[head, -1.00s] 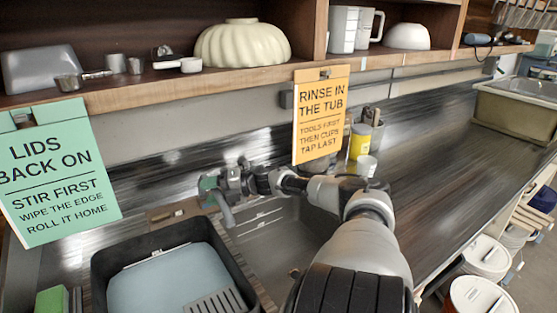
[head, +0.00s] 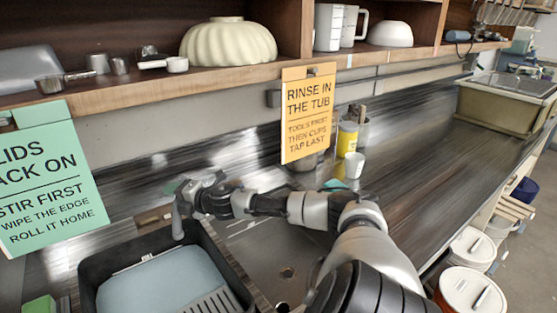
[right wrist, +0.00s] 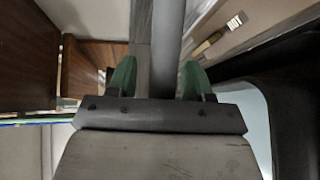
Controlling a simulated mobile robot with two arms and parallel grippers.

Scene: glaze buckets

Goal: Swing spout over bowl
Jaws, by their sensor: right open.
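The grey spout (head: 178,219) hangs down at the back edge of the black tub (head: 91,262), left of the open sink bowl (head: 262,258). My right gripper (head: 183,190) is at the top of the spout, its arm reaching in from the lower right. In the right wrist view the spout (right wrist: 168,45) stands between the two green fingers (right wrist: 157,78). The fingers are open around it, with a gap at least on the left side. My left gripper is not in view.
A blue-grey surface fills much of the tub, with a slotted grey piece (head: 212,303) at its front. A green hanging sign (head: 50,180) and an orange sign (head: 308,113) hang from the shelf (head: 140,92). A white cup (head: 354,165) and yellow container (head: 347,139) stand behind my arm.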

